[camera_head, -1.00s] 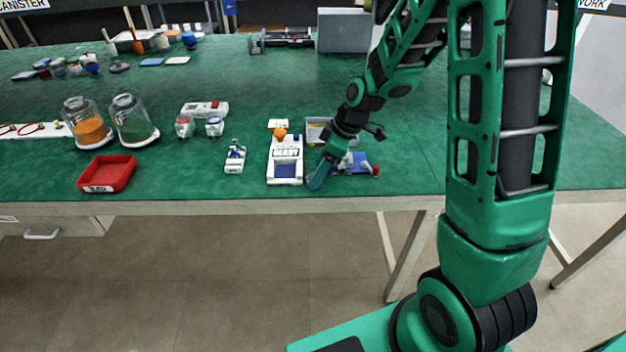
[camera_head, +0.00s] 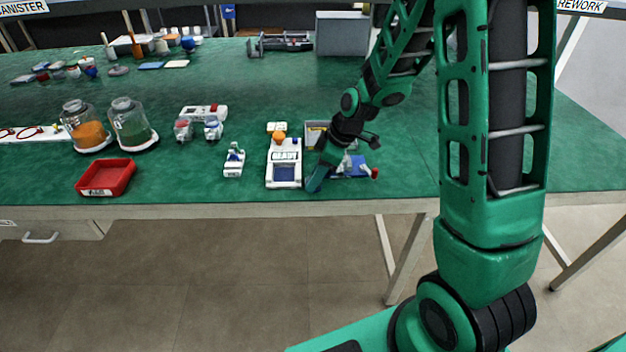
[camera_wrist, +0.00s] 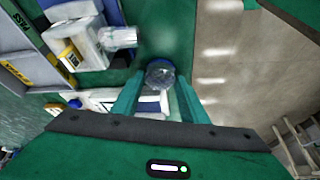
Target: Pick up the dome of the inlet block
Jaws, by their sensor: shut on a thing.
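In the wrist view, a clear, rounded dome (camera_wrist: 160,74) with a blue edge sits between the two green fingertips of my gripper (camera_wrist: 160,90). My gripper is shut on it. In the head view, my gripper (camera_head: 316,180) points down near the front edge of the table, right beside the white READY box. The dome cannot be made out there. A white block (camera_wrist: 75,38) with a clear part at its side stands on a blue base in the wrist view, apart from the dome; I take it to be the inlet block.
The READY box (camera_head: 284,173) stands just left of my gripper; a grey tray (camera_head: 315,131) is behind. A red-tipped part (camera_head: 374,173) lies right on the blue base. A red tray (camera_head: 106,177) and two jars (camera_head: 131,123) stand left. The green table is clear to the right.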

